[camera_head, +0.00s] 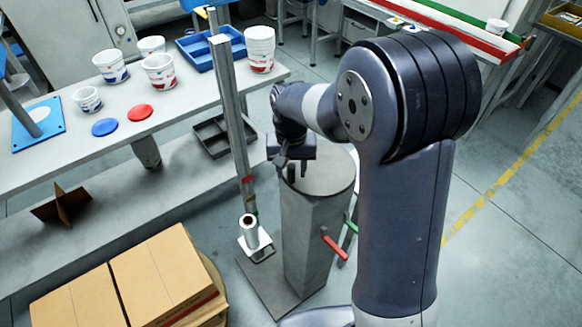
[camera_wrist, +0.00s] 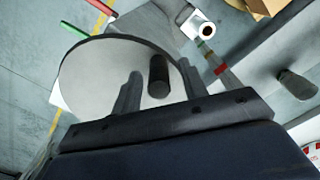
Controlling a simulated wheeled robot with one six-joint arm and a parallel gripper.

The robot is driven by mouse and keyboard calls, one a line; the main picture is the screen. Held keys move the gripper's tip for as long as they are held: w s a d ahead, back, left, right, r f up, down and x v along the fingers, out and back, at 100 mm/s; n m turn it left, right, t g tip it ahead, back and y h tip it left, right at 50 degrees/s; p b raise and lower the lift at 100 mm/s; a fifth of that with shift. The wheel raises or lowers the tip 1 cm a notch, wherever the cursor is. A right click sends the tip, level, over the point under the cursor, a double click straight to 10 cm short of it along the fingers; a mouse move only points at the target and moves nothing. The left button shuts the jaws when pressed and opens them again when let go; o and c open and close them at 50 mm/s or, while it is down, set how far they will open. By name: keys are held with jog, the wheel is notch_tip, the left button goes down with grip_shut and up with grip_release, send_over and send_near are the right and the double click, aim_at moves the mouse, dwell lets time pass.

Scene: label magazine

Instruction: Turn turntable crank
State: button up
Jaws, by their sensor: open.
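The turntable is a round grey disc (camera_head: 328,178) on top of a grey pillar (camera_head: 307,235). A short dark upright peg, the crank handle (camera_head: 291,173), stands near the disc's edge. In the wrist view the disc (camera_wrist: 95,80) fills the middle and the peg (camera_wrist: 158,76) rises from it. My gripper (camera_head: 292,163) is over the near-left part of the disc, pointing down. In the wrist view my gripper (camera_wrist: 160,70) is open, with one finger on each side of the peg and gaps showing. I cannot tell how low the fingertips reach beside it.
A red handle (camera_head: 335,246) and a green handle (camera_head: 351,225) stick out from the pillar. A metal post (camera_head: 232,110) and a roll (camera_head: 249,231) stand left of it. A bench with cups (camera_head: 160,73) lies further left, cardboard boxes (camera_head: 160,272) at lower left.

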jog(key=shift+f, duration=0.3)
jog(key=shift+c, duration=0.4)
grip_shut()
